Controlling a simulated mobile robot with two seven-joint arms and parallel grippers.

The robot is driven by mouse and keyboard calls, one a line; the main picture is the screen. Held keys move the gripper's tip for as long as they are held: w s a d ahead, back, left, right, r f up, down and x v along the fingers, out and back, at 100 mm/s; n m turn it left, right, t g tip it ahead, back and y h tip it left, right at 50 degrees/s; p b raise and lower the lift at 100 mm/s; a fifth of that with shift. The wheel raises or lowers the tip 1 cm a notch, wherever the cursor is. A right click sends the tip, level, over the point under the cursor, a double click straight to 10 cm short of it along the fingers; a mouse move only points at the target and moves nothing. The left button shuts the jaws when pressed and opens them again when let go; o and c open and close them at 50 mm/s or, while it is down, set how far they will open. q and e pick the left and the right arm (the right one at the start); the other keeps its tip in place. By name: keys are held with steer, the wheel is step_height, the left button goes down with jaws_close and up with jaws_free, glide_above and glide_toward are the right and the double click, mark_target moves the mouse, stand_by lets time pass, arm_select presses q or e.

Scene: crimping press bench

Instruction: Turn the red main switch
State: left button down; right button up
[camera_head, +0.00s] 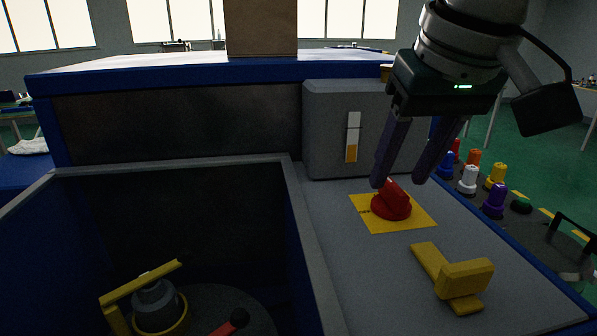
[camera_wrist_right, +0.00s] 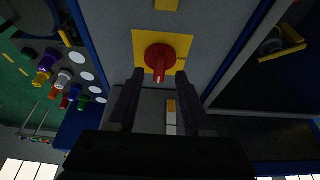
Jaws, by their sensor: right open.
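The red main switch (camera_head: 391,202) is a round red knob with a raised grip bar, on a yellow square plate (camera_head: 404,222) on the grey bench top. My right gripper (camera_head: 404,182) is open above the switch, its two dark fingers apart and pointing down. In the head view the left-hand finger overlaps the switch's top edge. In the right wrist view the switch (camera_wrist_right: 160,58) lies ahead of the fingertips, centred between the two fingers (camera_wrist_right: 157,76). I cannot tell whether a finger touches it. My left gripper is out of view.
A yellow handle (camera_head: 462,280) sits in front of the switch. A grey box (camera_head: 325,130) with a white and orange gauge stands behind. An open well with a yellow-ringed part (camera_head: 160,307) is at left. Several coloured knobs (camera_head: 468,180) stand at right.

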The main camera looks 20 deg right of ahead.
steer(key=shift+x, duration=1.05)
steer(key=shift+c, duration=0.2)
jaws_close()
